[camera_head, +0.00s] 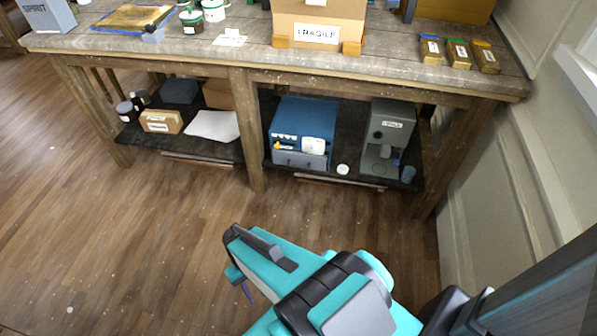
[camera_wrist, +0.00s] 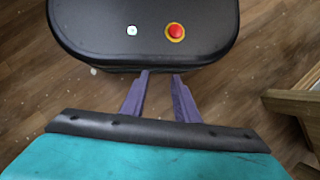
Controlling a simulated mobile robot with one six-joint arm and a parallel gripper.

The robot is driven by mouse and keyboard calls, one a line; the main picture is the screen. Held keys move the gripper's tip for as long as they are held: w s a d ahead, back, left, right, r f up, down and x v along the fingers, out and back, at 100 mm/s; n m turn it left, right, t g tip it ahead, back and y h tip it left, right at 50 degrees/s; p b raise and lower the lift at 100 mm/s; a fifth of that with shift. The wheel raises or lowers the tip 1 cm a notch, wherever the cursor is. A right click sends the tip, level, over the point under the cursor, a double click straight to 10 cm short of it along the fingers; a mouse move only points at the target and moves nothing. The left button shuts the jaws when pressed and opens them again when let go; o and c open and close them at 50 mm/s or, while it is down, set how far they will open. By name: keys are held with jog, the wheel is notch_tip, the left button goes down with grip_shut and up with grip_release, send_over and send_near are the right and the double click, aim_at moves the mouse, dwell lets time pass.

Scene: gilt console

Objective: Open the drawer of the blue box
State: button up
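The blue box (camera_head: 305,113) stands on the lower shelf of the workbench, right of the middle leg. Its front faces me. A grey drawer (camera_head: 300,160) with a small handle runs along the bottom of that front and looks shut. Above the drawer are a white panel and some small items. My gripper (camera_head: 243,289) is over the open floor in front of the bench, well apart from the box. In the wrist view the gripper's two purple fingers (camera_wrist: 159,95) are spread with nothing between them. The box does not show in the wrist view.
A grey machine (camera_head: 388,135) stands right of the box, with a small white round thing (camera_head: 343,169) between them. The bench's middle leg (camera_head: 247,130) is left of the box. The benchtop overhangs the shelf. The wooden floor (camera_head: 170,230) in front is clear.

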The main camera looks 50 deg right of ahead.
jog(key=w+d+f+m+t+y+b, duration=0.2)
jog(key=w+f+m+y+b, duration=0.15)
jog(key=w+f+b, duration=0.35)
jog(key=w+d+f+m+t+y+b, duration=0.2)
jog(key=w+d+m+t+y+b, duration=0.5)
jog(key=w+d, duration=1)
jog(key=d+m+t+h+b, duration=0.3)
jog(key=d+t+h+b, duration=0.35)
jog(key=d, duration=1.25)
jog(key=s+d+r+m+t+h+b, duration=0.1)
jog(key=d+t+b, duration=0.1)
jog(key=d, duration=0.4)
jog(key=s+d+r+m+t+h+b, duration=0.1)
jog(key=s+d+r+t+b, duration=0.1)
jog(key=d, duration=0.5)
jog(key=s+d+r+m+t+b, duration=0.1)
jog(key=s+d+t+b, duration=0.1)
jog(key=d, duration=0.4)
jog(key=shift+s+d+r+h+b, duration=0.25)
jog(key=shift+d+r+h+b, duration=0.15)
jog(key=shift+b, duration=0.3)
jog(key=shift+w+f, duration=0.1)
jog(key=b+x, duration=0.3)
jog(key=x, duration=1)
jog(key=shift+w+a+b, duration=0.1)
jog(key=shift+w+b, duration=0.2)
jog(key=shift+b, duration=0.05)
